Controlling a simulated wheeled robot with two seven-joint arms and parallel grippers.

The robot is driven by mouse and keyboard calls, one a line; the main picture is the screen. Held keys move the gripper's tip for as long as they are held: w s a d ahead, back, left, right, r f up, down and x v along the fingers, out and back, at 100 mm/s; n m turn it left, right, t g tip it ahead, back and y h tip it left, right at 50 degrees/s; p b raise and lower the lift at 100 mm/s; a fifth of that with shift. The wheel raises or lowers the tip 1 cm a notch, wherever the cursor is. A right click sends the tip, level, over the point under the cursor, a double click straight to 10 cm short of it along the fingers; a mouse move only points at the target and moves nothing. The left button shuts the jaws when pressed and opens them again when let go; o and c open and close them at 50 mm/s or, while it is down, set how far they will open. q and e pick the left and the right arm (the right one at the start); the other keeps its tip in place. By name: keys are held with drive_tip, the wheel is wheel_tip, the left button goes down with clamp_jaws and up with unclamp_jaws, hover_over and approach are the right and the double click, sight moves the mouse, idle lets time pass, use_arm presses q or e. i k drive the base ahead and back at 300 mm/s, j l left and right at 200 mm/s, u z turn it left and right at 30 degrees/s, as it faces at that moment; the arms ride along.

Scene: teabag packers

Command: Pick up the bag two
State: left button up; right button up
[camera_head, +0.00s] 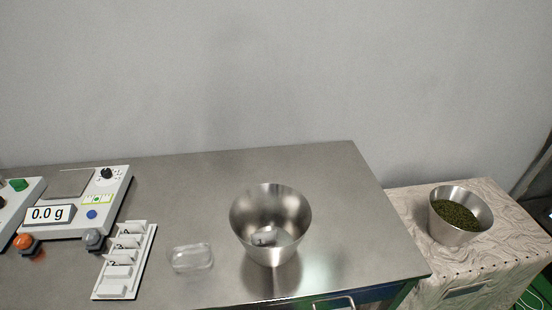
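A white rack (143,265) stands on the metal table, left of the middle. It has several upright white dividers or packets in a row, and small dark marks show on some of them. The marks are too small to read for sure, so I cannot tell which one is bag two. A clear, flat packet or dish (192,258) lies to the right of the rack. Neither of my grippers is in view.
A steel bowl (254,232) stands right of the clear item. A scale (110,193) reading 0.0 g sits at the left, with an orange knob (24,242) and a grey knob (94,239) before it. A bowl of green leaves (458,215) stands on a cloth-covered cabinet (508,232).

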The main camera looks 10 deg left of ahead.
sight(120, 260)
drive_tip(key=k+u, duration=0.2)
drive_tip(key=u, duration=1.35)
